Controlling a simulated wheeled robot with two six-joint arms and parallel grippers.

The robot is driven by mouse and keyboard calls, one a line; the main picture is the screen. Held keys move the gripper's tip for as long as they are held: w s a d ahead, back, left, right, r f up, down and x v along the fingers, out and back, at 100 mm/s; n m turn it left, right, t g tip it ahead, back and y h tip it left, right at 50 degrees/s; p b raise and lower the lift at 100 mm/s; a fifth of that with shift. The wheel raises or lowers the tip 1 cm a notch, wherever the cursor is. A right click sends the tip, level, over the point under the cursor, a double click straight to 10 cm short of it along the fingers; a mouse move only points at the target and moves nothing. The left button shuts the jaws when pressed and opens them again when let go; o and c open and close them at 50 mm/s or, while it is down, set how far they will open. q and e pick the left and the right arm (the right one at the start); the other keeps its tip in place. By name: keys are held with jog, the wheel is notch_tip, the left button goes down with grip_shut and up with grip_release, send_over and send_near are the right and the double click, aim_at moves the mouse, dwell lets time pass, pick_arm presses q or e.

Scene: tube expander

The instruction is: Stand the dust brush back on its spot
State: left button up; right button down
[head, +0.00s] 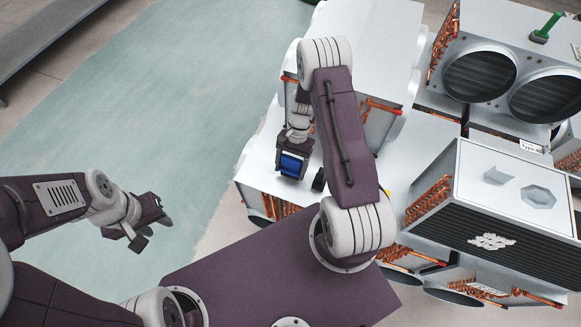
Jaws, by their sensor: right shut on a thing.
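My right gripper (290,166) points down over the white top of a unit left of centre. It is shut on a blue thing, mostly hidden by the gripper; I cannot tell whether this is the dust brush. A green-handled tool (546,28) rests on the far unit at the upper right and has a brush-like shape, but it is too small to be sure of. My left gripper (152,224) is open and empty over the pale green floor, well away from the units.
White finned units with copper coils fill the right side. The far unit has round fan openings (480,76). The floor (150,110) at left is clear.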

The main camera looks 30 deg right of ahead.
aim_at(293, 157)
jog(key=shift+f+b, duration=0.4)
jog(key=shift+f, duration=0.25)
jog(key=shift+c, duration=0.4)
grip_release()
jog(key=shift+r, duration=0.1)
jog(key=p+v, duration=0.4)
jog(key=v, duration=0.1)
jog(key=shift+p+v, duration=0.8)
jog(key=shift+v, duration=0.65)
jog(key=shift+r, duration=0.1)
